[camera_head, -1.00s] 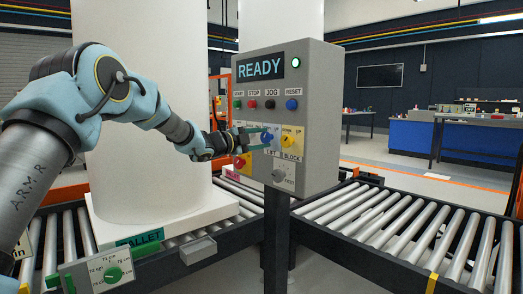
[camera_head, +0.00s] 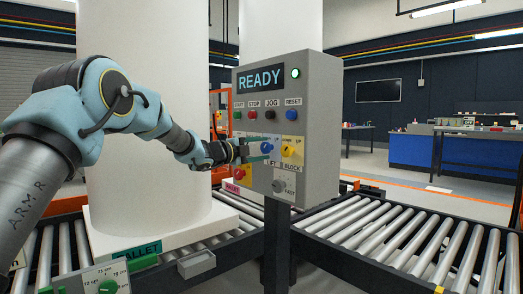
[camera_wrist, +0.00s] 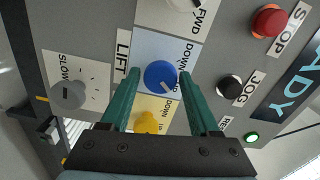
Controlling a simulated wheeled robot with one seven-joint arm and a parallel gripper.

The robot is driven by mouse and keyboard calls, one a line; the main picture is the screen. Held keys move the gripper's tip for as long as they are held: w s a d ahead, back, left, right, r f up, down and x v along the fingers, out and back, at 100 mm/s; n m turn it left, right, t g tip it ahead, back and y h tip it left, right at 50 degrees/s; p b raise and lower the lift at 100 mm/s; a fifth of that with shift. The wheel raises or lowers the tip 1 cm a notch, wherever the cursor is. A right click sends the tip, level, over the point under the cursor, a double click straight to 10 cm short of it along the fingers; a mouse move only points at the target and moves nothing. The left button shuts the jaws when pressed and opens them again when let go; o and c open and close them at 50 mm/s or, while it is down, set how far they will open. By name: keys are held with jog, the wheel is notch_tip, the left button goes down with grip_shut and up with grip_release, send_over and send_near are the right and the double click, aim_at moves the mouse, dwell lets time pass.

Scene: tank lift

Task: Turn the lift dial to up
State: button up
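The lift dial is a blue round knob (camera_head: 267,147) on the grey control panel (camera_head: 318,120). In the wrist view the blue dial (camera_wrist: 160,76) sits on a pale blue plate beside the word LIFT, with a DOWN label at its upper right. A short white mark shows near its lower right edge. My gripper (camera_wrist: 158,75) is open, with one green finger on each side of the dial and gaps showing. It also shows in the head view (camera_head: 257,151), reaching the panel from the left. The fingers partly cover the plate and its labels.
A yellow block dial (camera_head: 287,150) is close beside the blue one. A grey speed knob (camera_head: 279,186), a red knob and a row of buttons share the panel. The READY screen (camera_head: 261,77) and a green lamp (camera_head: 295,72) are lit. Roller conveyors (camera_head: 390,230) run below.

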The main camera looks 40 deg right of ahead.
jog(key=shift+o, duration=1.2)
jog(key=a, duration=1)
jog(key=shift+w+a+b, duration=0.3)
jog(key=shift+a+b, duration=0.1)
jog(key=shift+b, duration=0.05)
